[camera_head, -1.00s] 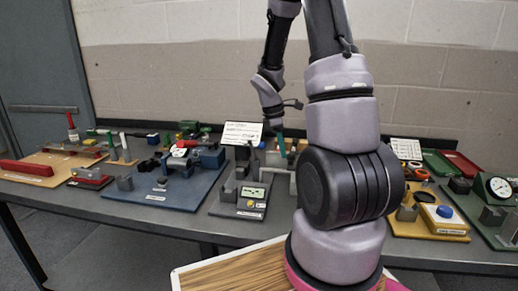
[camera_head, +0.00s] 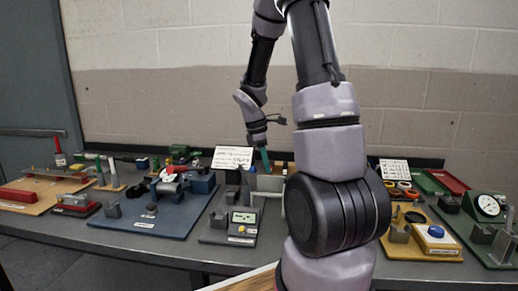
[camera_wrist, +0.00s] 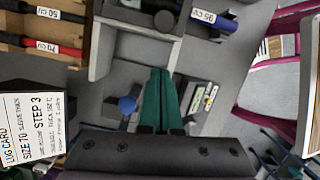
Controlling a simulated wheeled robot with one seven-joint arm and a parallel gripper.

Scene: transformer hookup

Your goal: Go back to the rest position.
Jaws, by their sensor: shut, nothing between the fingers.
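My gripper (camera_head: 265,160) is at the end of my arm over the middle of the bench, next to a grey fixture (camera_head: 268,184). In the wrist view its green fingers (camera_wrist: 158,100) are together with nothing between them. The fingers point down toward the grey station, whose raised walls (camera_wrist: 140,22) show at the top of the wrist view. My own arm hides part of the bench right of the middle.
A blue board (camera_head: 150,222), a wooden board (camera_head: 45,200) and a red block (camera_head: 17,195) lie to the left. A yellow board (camera_head: 425,245) and a dial gauge (camera_head: 488,205) are at the right. A lug card (camera_wrist: 32,125) stands close beside the gripper. A blue knob (camera_wrist: 127,104) is near the fingers.

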